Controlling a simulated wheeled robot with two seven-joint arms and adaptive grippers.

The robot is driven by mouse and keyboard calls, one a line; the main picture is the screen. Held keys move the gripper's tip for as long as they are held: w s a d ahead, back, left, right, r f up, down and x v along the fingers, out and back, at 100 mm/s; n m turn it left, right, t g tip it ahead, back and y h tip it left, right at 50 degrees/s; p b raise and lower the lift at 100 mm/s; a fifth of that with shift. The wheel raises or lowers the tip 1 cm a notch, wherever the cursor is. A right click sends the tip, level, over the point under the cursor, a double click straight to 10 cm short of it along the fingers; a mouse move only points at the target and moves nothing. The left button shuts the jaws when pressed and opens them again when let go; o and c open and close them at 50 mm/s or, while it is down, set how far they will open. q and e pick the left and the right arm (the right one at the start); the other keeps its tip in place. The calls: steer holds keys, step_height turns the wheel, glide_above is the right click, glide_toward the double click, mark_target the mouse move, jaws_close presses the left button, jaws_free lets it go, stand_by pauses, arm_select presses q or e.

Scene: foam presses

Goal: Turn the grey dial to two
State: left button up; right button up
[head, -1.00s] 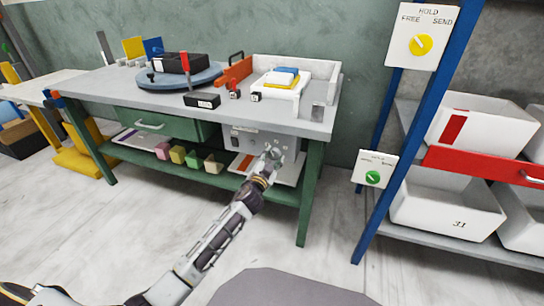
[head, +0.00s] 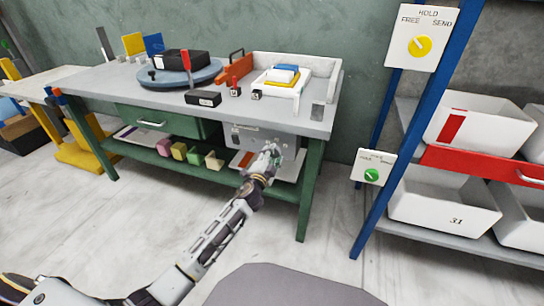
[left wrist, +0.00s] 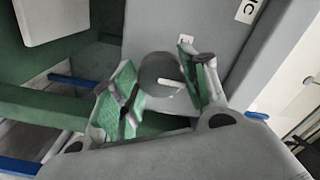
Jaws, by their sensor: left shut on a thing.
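The grey dial (left wrist: 158,72) shows in the left wrist view, round, with a white pointer mark, on a grey panel (left wrist: 215,28). My left gripper (left wrist: 166,64) has its green-padded fingers on either side of the dial and is shut on it. In the head view the left gripper (head: 270,152) reaches the grey control panel (head: 236,137) under the right end of the workbench; the dial is hidden there behind the fingers. A label sits above the dial, partly cut by the finger, and I cannot read which number the pointer faces. My right gripper is not in view.
The green workbench (head: 110,88) has a drawer (head: 150,121) and a lower shelf with several coloured blocks close by. Its right front leg (head: 309,190) stands right of my gripper. A blue-framed rack (head: 379,190) carries yellow and green dials. The floor before the bench is clear.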

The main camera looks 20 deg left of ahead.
arm_select(q)
steer(key=o, duration=1)
steer(key=shift+o, duration=0.2)
steer(key=shift+s, duration=0.1)
steer(key=s, duration=1.1)
steer(key=shift+s+a, duration=0.2)
steer(key=shift+s, duration=0.2)
